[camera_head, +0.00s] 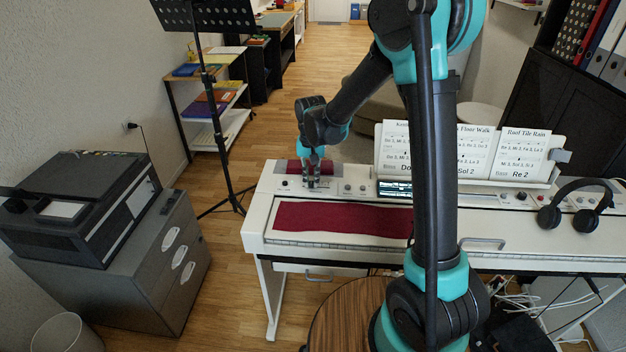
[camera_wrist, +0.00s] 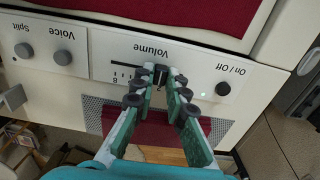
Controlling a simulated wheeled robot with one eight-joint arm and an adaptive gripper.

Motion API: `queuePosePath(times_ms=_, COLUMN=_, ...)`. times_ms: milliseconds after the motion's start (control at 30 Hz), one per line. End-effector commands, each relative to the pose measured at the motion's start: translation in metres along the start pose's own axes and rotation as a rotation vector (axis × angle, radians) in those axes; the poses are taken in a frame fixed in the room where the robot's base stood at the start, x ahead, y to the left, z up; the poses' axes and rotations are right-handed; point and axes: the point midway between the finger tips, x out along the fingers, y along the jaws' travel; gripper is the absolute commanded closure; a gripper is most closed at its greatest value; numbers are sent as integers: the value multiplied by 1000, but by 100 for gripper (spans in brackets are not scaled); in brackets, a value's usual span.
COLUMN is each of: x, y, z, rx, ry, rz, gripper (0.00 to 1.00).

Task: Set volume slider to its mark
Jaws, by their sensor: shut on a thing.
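The white digital piano (camera_head: 262,222) stands in front of me. Its volume slider (camera_wrist: 161,70) is a small dark knob in a panel printed "Volume" with a short numbered scale to the left in the wrist view. My gripper (camera_wrist: 160,80) is over the panel with its fingertips closed around the slider knob. In the head view my gripper (camera_head: 312,182) reaches down at the left end of the piano. The fingers hide part of the scale, and I cannot tell which mark the slider stands at.
An On / Off button (camera_wrist: 222,89) is close to the right of the fingers in the wrist view. Voice (camera_wrist: 63,57) and Split (camera_wrist: 24,50) knobs lie to the left. A red cloth (camera_head: 335,219) covers keys. Headphones (camera_head: 575,207) rest on the piano's right part.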

Motion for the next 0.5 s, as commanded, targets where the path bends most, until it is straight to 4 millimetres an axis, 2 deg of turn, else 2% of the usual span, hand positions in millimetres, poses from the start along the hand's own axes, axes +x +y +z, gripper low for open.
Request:
queuePosePath(times_ms=100, x=0, y=-20, z=0, rx=-4, ry=0, rz=-1, gripper=100)
queuePosePath(times_ms=200, x=0, y=-29, z=0, rx=-3, ry=0, rz=-1, gripper=100)
queuePosePath(times_ms=433, x=-1, y=-30, z=0, rx=-2, ry=1, rz=-4, gripper=100)
queuePosePath(times_ms=467, x=-1, y=-31, z=0, rx=-2, ry=1, rz=-5, gripper=84)
queuePosePath(times_ms=500, x=-1, y=-31, z=0, rx=-3, ry=1, rz=-5, gripper=79)
